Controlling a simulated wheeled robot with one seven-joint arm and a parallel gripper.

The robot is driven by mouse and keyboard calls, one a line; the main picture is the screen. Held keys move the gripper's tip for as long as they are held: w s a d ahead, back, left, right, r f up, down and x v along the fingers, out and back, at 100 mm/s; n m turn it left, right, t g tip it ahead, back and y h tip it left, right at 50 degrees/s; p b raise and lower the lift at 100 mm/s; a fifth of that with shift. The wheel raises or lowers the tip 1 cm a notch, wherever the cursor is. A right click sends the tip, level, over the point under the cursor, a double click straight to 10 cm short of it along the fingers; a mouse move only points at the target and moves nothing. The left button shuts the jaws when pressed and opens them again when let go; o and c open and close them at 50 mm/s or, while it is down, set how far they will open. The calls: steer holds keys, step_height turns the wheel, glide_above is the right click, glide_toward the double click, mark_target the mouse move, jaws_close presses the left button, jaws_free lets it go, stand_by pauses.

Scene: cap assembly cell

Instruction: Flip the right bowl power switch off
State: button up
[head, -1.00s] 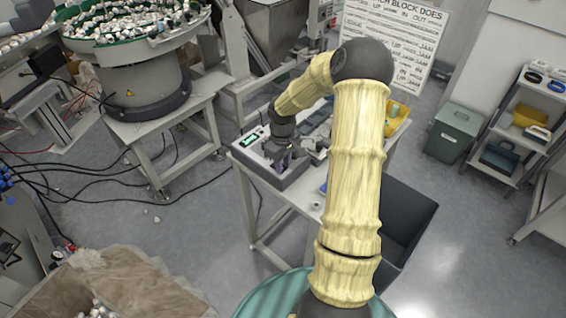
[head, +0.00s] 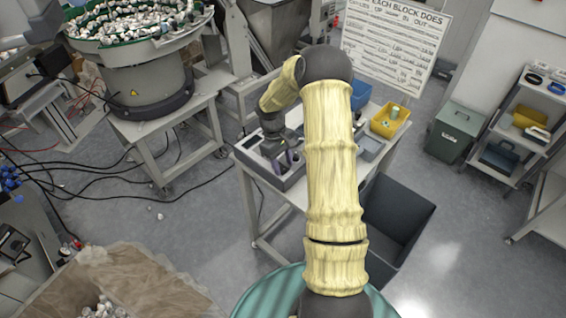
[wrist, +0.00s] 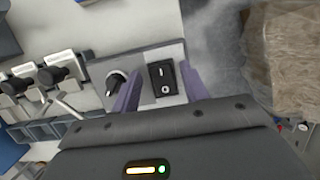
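A black rocker switch (wrist: 162,78) marked I and O sits on a small grey panel (wrist: 142,60) in the wrist view. I cannot tell which side of it is pressed in. A black knob (wrist: 116,82) is to its left on the same panel. My gripper (wrist: 160,70) is open and empty, its two purple fingers on either side of the switch. Contact cannot be judged. In the head view my gripper (head: 287,160) is over the grey control box (head: 291,183) at the table's left end, and the switch is hidden there.
A bowl feeder (head: 148,88) stands on its frame at the left. Black toggle clamps (wrist: 62,68) lie left of the panel in the wrist view. A yellow bin (head: 390,120) is on the table's right side. A dark open bin (head: 400,215) stands on the floor beside the table.

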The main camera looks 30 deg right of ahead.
steer(key=shift+r, duration=0.1)
steer(key=b+v, duration=0.1)
steer(key=v, duration=1.6)
steer(key=shift+r, duration=0.1)
steer(key=s+a+m+t, duration=0.2)
steer(key=s+a, duration=0.5)
steer(key=s, duration=0.4)
steer(key=s+a+m+t+y+p, duration=0.1)
steer(key=s+a+m+t, duration=0.1)
steer(key=s+a, duration=0.5)
steer(key=s+t, duration=0.1)
steer(key=s, duration=0.3)
steer(key=shift+s+f, duration=0.15)
steer(key=shift+f, duration=0.15)
